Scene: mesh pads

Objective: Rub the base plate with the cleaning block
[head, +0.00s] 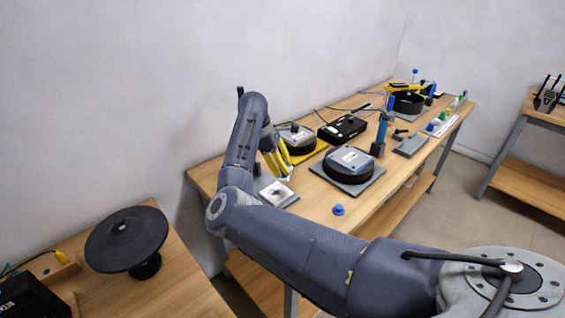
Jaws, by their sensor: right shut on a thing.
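My right gripper (284,172), with yellow fingers, points down at the near left part of the workbench. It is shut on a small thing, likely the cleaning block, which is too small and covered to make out. I cannot tell whether the held thing touches the plate. My left gripper is not in view.
A round black device on a grey mat (364,187) stands to the right, with a blue knob (338,210) in front. Another device on a yellow mat (314,154) and a black box (342,129) stand behind. A black disc (125,238) stands on the left table.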

